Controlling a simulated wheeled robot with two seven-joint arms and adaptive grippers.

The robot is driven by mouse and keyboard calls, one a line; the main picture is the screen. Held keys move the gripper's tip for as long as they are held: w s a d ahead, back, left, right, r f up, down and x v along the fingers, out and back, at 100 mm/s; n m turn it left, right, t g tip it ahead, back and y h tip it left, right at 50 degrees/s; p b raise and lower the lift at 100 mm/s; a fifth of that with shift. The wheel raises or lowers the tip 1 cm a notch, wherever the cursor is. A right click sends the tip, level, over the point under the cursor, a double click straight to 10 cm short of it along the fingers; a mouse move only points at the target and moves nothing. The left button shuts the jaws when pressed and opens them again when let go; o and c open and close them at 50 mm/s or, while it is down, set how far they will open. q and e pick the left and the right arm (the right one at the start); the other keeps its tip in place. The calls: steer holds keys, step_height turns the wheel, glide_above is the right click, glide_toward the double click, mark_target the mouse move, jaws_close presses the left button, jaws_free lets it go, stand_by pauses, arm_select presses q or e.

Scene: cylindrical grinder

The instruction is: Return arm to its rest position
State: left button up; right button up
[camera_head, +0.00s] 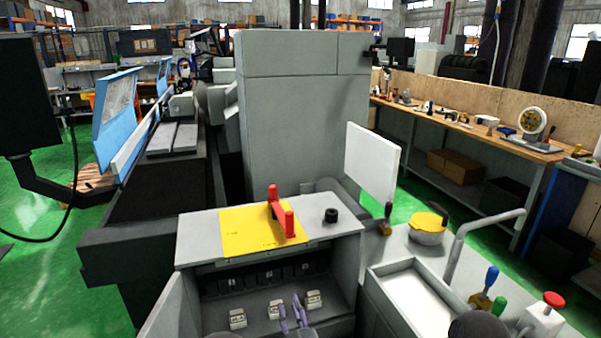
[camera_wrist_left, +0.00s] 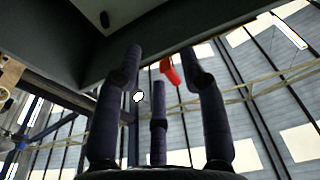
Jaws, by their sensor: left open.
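My left gripper (camera_head: 292,312) shows at the bottom centre of the head view as slim purple fingers. It is in front of the open grey electrical cabinet (camera_head: 345,246), below its top. In the left wrist view the dark fingers of the gripper (camera_wrist_left: 160,56) stand apart with nothing between them. They point up toward the dark underside of an edge, and a red handle (camera_wrist_left: 171,71) shows beyond them. Most of my left arm is hidden. My right gripper cannot be made out in either view.
On the cabinet top are a yellow plate (camera_head: 245,232) with a red handle (camera_head: 282,212) and a black knob (camera_head: 331,215). Small switches (camera_head: 237,318) sit inside. At right are a grey counter with a white tray (camera_head: 418,296), a bent pipe (camera_head: 462,240) and a red button (camera_head: 553,299).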

arm_select(q)
steer(key=s+a+f+m+g+h, duration=0.1)
steer(key=s+a+f+g+h, duration=0.15)
steer(key=f, duration=0.45)
steer(key=s+a+f+g+h+p, duration=0.1)
steer(key=s+f+g+h, duration=0.15)
steer(key=f, duration=0.45)
steer(key=s+a+f+m+g+h, duration=0.1)
steer(key=s+a+f+g, duration=0.15)
steer(key=f, duration=0.45)
steer(key=s+f+g+h, duration=0.2)
steer(key=s+g, duration=0.3)
steer(key=s, duration=0.7)
steer(key=s+a+f+g+h+p, duration=0.1)
steer(key=s+f+g, duration=0.4)
steer(key=s, duration=0.8)
steer(key=shift+a+f+n+g+h+p, duration=0.15)
steer(key=shift+f+n+g+h+p, duration=0.2)
steer(key=shift+g+h, duration=0.25)
arm_select(e)
steer(key=r, duration=0.2)
steer(key=shift+s+r, duration=0.25)
steer(key=shift+r, duration=0.05)
arm_select(q)
steer(key=shift+s+r, duration=0.1)
steer(key=shift+s, duration=0.05)
